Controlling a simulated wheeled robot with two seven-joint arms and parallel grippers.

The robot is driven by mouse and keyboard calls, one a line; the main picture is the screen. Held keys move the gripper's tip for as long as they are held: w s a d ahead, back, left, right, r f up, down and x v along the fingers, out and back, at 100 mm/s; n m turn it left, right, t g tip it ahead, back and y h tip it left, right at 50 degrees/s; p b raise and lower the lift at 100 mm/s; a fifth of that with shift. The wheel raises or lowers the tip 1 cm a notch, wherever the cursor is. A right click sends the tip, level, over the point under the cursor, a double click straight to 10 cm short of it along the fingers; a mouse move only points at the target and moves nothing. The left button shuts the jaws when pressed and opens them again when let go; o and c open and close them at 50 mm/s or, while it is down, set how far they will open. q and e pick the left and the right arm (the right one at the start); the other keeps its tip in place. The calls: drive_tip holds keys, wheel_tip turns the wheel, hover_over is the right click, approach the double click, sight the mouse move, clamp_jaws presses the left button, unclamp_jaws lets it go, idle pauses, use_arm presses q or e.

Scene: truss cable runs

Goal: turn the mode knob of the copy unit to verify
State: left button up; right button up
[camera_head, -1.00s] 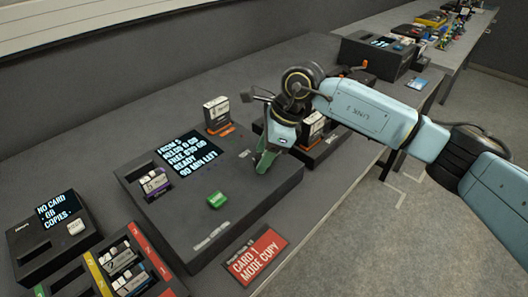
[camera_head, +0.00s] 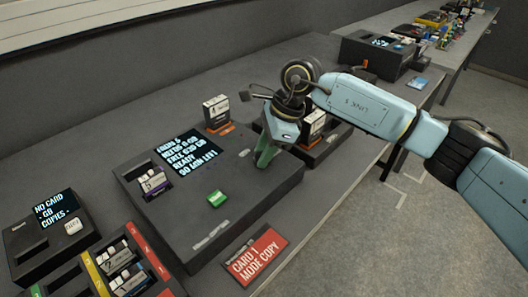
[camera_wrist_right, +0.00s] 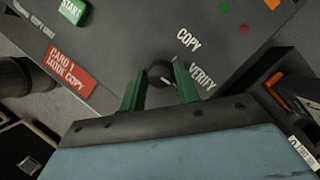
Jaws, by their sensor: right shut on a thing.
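The copy unit (camera_head: 185,215) is a dark box on the bench with a lit screen (camera_head: 188,152) and a green start button (camera_head: 217,199). In the right wrist view its mode knob (camera_wrist_right: 160,75) is a small dark round knob with a light pointer line, beside the printed words COPY (camera_wrist_right: 189,39) and VERIFY (camera_wrist_right: 202,77). The green fingers of my right gripper (camera_wrist_right: 159,84) are shut on the knob, one on each side. In the head view my right gripper (camera_head: 266,155) hides the knob. My left gripper is not in view.
A red card reading CARD 1 MODE COPY (camera_head: 257,256) lies at the unit's front edge. A small NO CARD unit (camera_head: 45,233) and a card rack (camera_head: 122,262) stand left. Another dark holder (camera_head: 325,145) stands close behind my right gripper.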

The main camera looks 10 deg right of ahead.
drive_tip(key=n+g+b, duration=0.1)
drive_tip(key=n, duration=0.1)
drive_tip(key=n+g+b, duration=0.1)
drive_tip(key=n, duration=0.2)
drive_tip(key=shift+w+b, duration=0.2)
drive_tip(key=shift+b, duration=0.15)
use_arm(q)
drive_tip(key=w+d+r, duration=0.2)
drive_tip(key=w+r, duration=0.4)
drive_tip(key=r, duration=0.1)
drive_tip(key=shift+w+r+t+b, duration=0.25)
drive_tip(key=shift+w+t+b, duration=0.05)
drive_tip(key=shift+b, duration=0.1)
use_arm(e)
drive_tip(key=shift+n+g+h, duration=0.3)
drive_tip(key=shift+n+h, duration=0.1)
drive_tip(key=shift+n, duration=0.9)
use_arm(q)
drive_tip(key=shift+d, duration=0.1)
use_arm(e)
drive_tip(key=o, duration=1)
drive_tip(key=shift+c, duration=0.2)
